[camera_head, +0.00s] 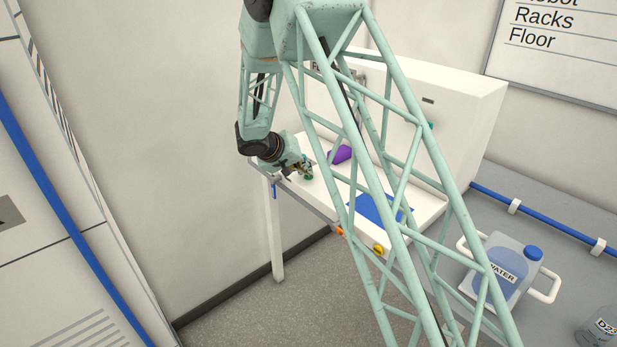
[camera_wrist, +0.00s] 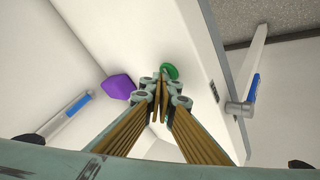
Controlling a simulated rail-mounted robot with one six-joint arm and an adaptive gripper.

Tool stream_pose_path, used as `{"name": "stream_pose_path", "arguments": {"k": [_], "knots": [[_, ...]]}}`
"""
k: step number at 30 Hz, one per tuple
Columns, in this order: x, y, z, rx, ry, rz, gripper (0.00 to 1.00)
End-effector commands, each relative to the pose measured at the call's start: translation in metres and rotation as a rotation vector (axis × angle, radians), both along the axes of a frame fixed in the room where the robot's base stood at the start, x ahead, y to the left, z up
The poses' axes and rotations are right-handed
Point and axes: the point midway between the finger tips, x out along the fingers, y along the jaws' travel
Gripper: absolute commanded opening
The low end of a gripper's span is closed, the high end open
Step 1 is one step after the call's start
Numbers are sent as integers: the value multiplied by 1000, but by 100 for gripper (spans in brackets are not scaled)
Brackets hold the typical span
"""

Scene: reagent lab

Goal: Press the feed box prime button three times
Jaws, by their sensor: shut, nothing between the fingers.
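The white feed box (camera_head: 465,105) stands against the wall, with a white shelf (camera_head: 322,198) in front; its label is mostly hidden behind my arm. My gripper (camera_head: 304,170) is over the left end of the shelf, fingers together and empty. In the wrist view, the closed fingertips (camera_wrist: 160,92) point at a round green button-like piece (camera_wrist: 170,72) on the white surface. It also shows beside the gripper in the head view (camera_head: 308,177). I cannot tell whether the fingertips touch it, or read any marking that names it the prime button.
A purple object (camera_head: 341,154) lies near the gripper and shows in the wrist view (camera_wrist: 118,87). A blue sheet (camera_head: 380,209) lies right of it. Orange (camera_head: 340,231) and yellow (camera_head: 378,250) round pieces sit on the shelf's front edge. A water jug (camera_head: 505,268) stands right.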

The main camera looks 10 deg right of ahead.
Motion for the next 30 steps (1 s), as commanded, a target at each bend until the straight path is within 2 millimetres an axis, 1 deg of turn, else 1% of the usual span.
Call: {"name": "stream_pose_path", "arguments": {"k": [18, 30], "knots": [[0, 0, -1, 0, 0, 0, 0], [0, 0, 10, 0, 0, 0, 0]]}}
